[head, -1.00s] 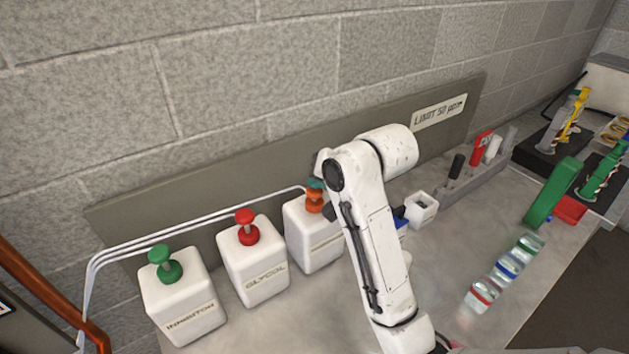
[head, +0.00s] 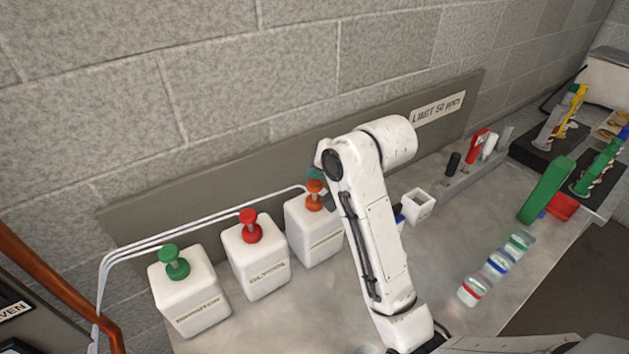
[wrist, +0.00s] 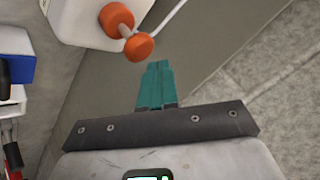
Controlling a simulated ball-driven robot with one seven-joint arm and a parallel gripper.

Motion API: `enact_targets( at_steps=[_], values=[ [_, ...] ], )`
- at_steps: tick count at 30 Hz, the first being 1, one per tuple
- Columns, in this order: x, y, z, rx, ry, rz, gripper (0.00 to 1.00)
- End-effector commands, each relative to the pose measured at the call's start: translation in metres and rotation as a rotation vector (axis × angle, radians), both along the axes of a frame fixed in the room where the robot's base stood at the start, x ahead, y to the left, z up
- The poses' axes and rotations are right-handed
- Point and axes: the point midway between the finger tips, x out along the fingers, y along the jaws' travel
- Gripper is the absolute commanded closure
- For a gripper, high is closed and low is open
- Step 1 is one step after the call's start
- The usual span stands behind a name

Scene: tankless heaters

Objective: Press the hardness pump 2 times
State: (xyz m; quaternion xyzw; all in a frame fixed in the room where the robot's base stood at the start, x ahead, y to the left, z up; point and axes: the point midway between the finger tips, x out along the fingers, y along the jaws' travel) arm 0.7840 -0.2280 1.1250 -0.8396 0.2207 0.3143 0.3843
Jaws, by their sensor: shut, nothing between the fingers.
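Three white pump bottles stand in a row. The left one has a green pump (head: 174,262) and a label I cannot read now. The middle one has a red pump (head: 249,226) and a label reading glycol. The right bottle (head: 312,235) has an orange pump (head: 315,194), and its label is partly behind my arm, so I cannot read "hardness" on it. In the wrist view the orange pump (wrist: 138,47) is just beyond my teal fingers (wrist: 155,85), up and to the left, apart from them. My gripper (head: 316,173) is shut and empty, close behind the orange pump head, mostly hidden by my arm.
A grey backboard (head: 220,180) with a limit sign (head: 437,108) runs behind the bottles. White tubes (head: 150,245) lead left from them. A small white box (head: 418,205), a rack with red and white items (head: 478,160), and several banded jars (head: 497,264) stand right of my arm.

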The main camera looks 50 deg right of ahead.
Motion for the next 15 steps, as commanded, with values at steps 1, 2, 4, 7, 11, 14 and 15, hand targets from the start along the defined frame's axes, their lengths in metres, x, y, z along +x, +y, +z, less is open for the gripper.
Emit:
enact_targets(
  at_steps=[1,2,4,7,11,14,15],
  values=[
    [0.0,0.0,0.0,0.0,0.0,0.0,1.0],
    [0.0,0.0,0.0,0.0,0.0,0.0,1.0],
    [0.0,0.0,0.002,0.0,0.0,0.0,1.0],
    [0.0,0.0,0.009,0.0,0.0,0.0,1.0],
    [0.0,0.0,0.02,0.0,0.0,0.0,1.0],
    [0.0,0.0,0.028,0.0,0.0,0.0,1.0],
    [0.0,0.0,0.031,0.0,0.0,0.0,1.0]
  ],
)
